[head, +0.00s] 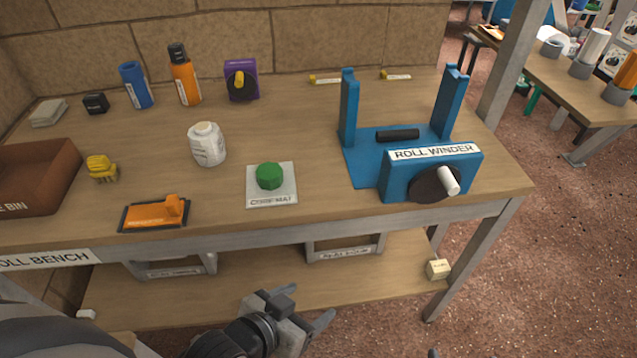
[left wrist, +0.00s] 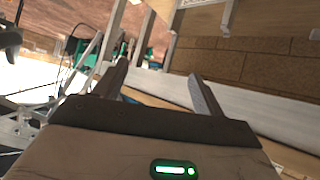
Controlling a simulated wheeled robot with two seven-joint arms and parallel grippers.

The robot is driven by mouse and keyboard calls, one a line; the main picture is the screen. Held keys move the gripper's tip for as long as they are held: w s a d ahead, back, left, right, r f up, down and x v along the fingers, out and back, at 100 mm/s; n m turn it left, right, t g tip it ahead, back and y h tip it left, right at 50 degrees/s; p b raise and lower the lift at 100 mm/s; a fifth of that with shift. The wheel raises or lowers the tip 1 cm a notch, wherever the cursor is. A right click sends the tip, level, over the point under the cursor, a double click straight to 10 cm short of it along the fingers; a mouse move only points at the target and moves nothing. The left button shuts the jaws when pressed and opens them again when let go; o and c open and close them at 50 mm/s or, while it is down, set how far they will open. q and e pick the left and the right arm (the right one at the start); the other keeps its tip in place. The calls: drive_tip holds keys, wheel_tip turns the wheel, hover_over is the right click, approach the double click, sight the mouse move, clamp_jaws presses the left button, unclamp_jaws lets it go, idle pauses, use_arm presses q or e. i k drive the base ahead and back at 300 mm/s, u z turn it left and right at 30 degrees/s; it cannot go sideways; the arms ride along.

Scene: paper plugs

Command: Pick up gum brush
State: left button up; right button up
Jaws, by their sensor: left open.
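No item can be surely read as the gum brush. Two small flat yellow-and-white pieces lie at the back of the bench, one at centre (head: 325,80) and one beside the blue winder's right post (head: 396,75); their kind is too small to tell. A yellow ridged item (head: 102,168) sits at the left beside the brown bin. My left gripper (head: 305,304) is open and empty, in front of the bench and nearer the camera than its front edge. Its two spread fingers also show in the left wrist view (left wrist: 158,88), with nothing between them. My right gripper is not recognisable.
A lower shelf (head: 240,285) lies beneath.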

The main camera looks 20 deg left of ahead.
sight(102, 169)
drive_tip(key=u, duration=2)
